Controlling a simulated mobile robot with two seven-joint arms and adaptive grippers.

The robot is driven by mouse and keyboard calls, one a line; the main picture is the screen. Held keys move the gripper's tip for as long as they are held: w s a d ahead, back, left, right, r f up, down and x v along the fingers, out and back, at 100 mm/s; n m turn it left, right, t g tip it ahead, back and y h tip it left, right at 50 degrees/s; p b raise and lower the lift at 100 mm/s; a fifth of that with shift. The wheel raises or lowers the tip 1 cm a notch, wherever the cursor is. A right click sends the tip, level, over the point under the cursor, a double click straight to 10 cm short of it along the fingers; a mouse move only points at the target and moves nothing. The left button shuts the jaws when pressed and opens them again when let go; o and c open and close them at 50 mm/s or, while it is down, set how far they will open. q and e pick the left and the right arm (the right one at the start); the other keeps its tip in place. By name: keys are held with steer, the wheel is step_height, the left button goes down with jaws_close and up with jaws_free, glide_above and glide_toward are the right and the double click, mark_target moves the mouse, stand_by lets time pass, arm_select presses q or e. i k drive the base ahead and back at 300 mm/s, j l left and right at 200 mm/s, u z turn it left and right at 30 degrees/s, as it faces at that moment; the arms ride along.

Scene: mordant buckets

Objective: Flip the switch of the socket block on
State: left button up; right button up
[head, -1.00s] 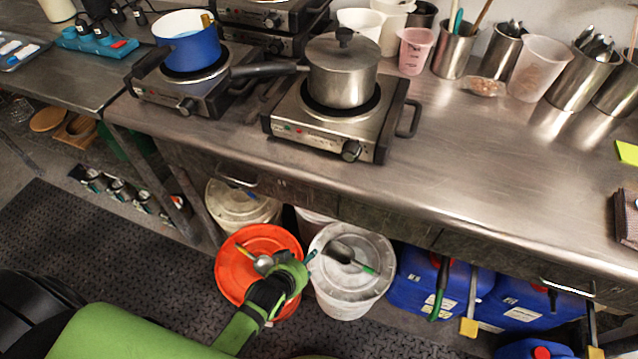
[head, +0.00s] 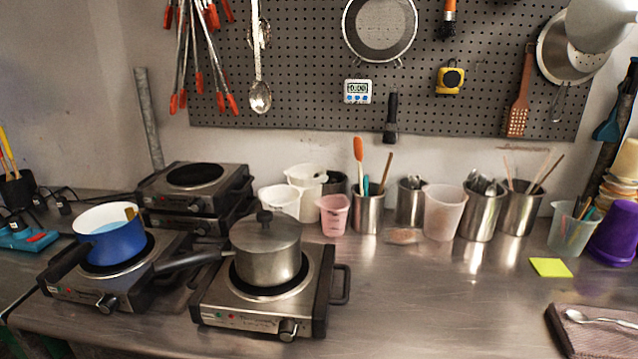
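The blue socket block (head: 22,238) lies on the worktop at the far left edge of the head view, partly cut off by the frame. A red part (head: 36,238), likely its switch, shows on its right end; I cannot tell its position. Dark plugs and cables (head: 62,203) lie just behind it. Neither of my grippers is in view.
A blue pot (head: 108,240) stands on a hot plate (head: 110,290) just right of the block. A lidded steel saucepan (head: 268,250) sits on another hot plate (head: 250,320), its handle pointing left. Stacked hot plates (head: 195,190) stand behind. Worktop (head: 430,300) is clear at centre right.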

mark_target(40, 235)
steer(key=u, duration=1.75)
steer(key=j, duration=0.6)
steer(key=i+j, duration=0.15)
steer(key=j, duration=0.4)
steer(key=i+j+z, duration=0.2)
steer(key=i+j, duration=1.1)
steer(key=i, duration=0.15)
steer(key=i+l, duration=0.2)
steer(key=i, duration=0.15)
